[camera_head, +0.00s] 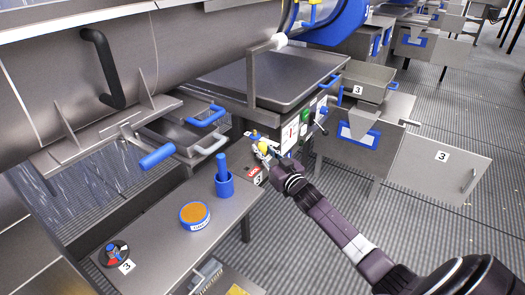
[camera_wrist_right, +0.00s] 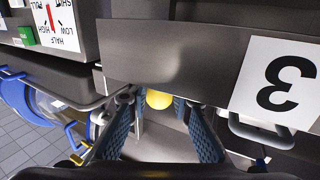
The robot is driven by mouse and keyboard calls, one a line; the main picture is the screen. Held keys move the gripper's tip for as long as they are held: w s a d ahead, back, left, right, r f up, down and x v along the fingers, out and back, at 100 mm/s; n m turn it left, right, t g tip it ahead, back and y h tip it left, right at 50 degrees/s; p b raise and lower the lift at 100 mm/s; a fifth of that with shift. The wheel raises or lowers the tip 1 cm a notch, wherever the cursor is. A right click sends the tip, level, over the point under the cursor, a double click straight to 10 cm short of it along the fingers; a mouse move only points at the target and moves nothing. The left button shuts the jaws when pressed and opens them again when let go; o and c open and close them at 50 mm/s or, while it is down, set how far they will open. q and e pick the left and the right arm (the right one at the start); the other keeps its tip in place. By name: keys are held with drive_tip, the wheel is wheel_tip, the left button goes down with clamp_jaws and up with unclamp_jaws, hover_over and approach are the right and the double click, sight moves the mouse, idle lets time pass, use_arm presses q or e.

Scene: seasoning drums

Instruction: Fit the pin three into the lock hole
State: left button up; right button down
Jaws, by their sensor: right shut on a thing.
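My right gripper (camera_head: 264,149) is at the front of the grey machine, beside its control panel. In the right wrist view its two blue ribbed fingers (camera_wrist_right: 160,112) are shut on a round yellow knob (camera_wrist_right: 158,99), which I take to be the head of pin three. The rest of the pin is hidden. A steel plate (camera_wrist_right: 180,50) with a white "3" label (camera_wrist_right: 275,84) is just beyond the fingers. I cannot pick out the lock hole in either view. My left gripper is not in view.
A steel table (camera_head: 165,232) holds a blue cup (camera_head: 224,186), an orange-topped tub (camera_head: 194,214) and a small round dish (camera_head: 113,252). A red tag (camera_head: 254,170) lies near the table's corner. The control panel (camera_wrist_right: 45,28) is close by. The right-hand floor is mostly open.

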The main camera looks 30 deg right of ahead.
wheel_tip(320, 180, up, 19)
drive_tip(key=s+a+f+p, duration=0.3)
drive_tip(key=a+f+p, duration=0.4)
drive_tip(key=a, duration=0.1)
drive_tip(key=shift+s+a+f, duration=0.15)
drive_tip(key=shift+s+f, duration=0.1)
idle(0.5)
wheel_tip(320, 180, down, 6)
drive_tip(key=b, duration=0.3)
drive_tip(key=shift+r, duration=0.2)
drive_tip(key=shift+f, duration=0.15)
drive_tip(key=shift+p, duration=0.45)
idle(1.7)
